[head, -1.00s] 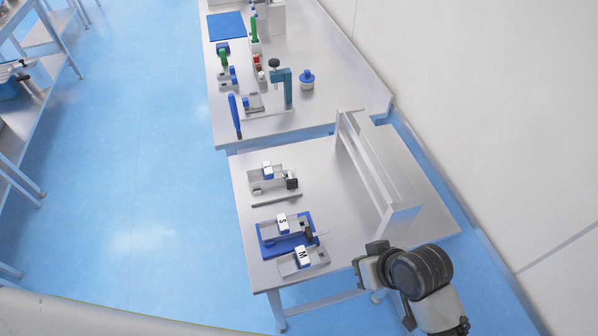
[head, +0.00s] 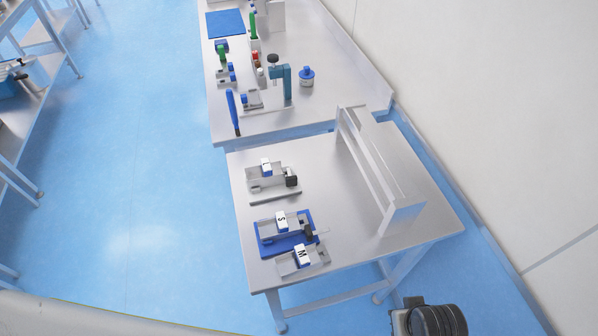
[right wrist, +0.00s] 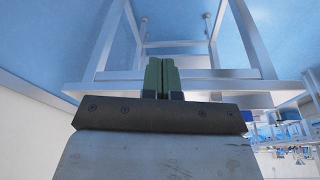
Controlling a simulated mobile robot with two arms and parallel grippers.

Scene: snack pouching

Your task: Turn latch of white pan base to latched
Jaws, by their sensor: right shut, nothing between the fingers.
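The white pan base (head: 278,197) lies near the far left of the near steel table in the head view. It carries a grey tray and a small white-topped block (head: 266,167). A dark knob (head: 291,181), which looks like its latch, sits at its right end; its turn angle is too small to tell. My right gripper shows in the right wrist view (right wrist: 162,78) with its two green fingers together and nothing between them. It is below the table's edge, well away from the pan base. My left gripper is not in view.
A blue base (head: 312,242) with an S block and a grey tray (head: 317,266) with an M block lie nearer on the same table (head: 350,235). A raised metal shelf (head: 405,215) stands along its right side.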

